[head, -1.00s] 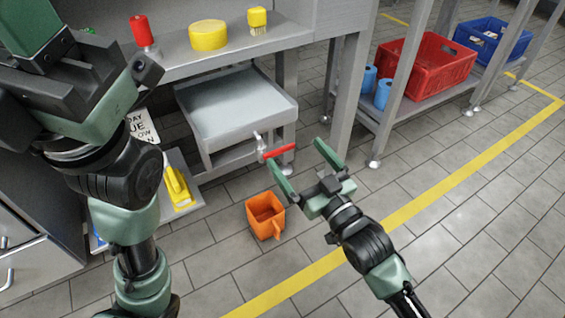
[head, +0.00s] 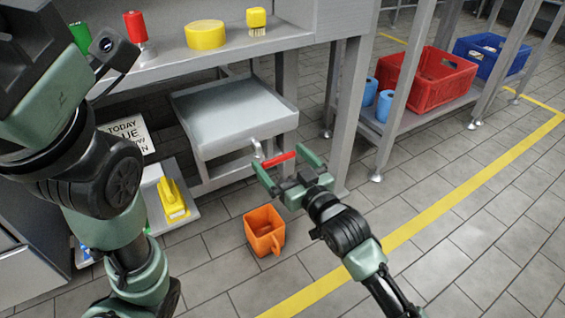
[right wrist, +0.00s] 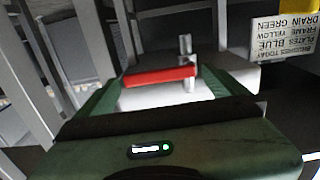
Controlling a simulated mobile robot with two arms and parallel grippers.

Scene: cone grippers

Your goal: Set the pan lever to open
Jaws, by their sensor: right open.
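The pan (head: 235,112) is a grey, shallow, covered tray under the bench. Its lever has a red handle (head: 279,159) on a metal stem at the pan's front right corner. In the right wrist view the red handle (right wrist: 160,75) lies crosswise between the fingers, with the metal stem at its right end. My right gripper (head: 288,166) is open, with a green finger on each side of the red handle. I cannot tell whether either finger touches it. My left arm comes in at the left; its gripper does not clearly show.
An orange scoop-like bin (head: 264,232) stands on the floor below the lever. A bench leg (head: 350,110) rises just right of my right gripper. A printed sign (head: 128,132) and a yellow brush-like item (head: 173,199) are at left. A red crate (head: 428,80) sits on the right shelf.

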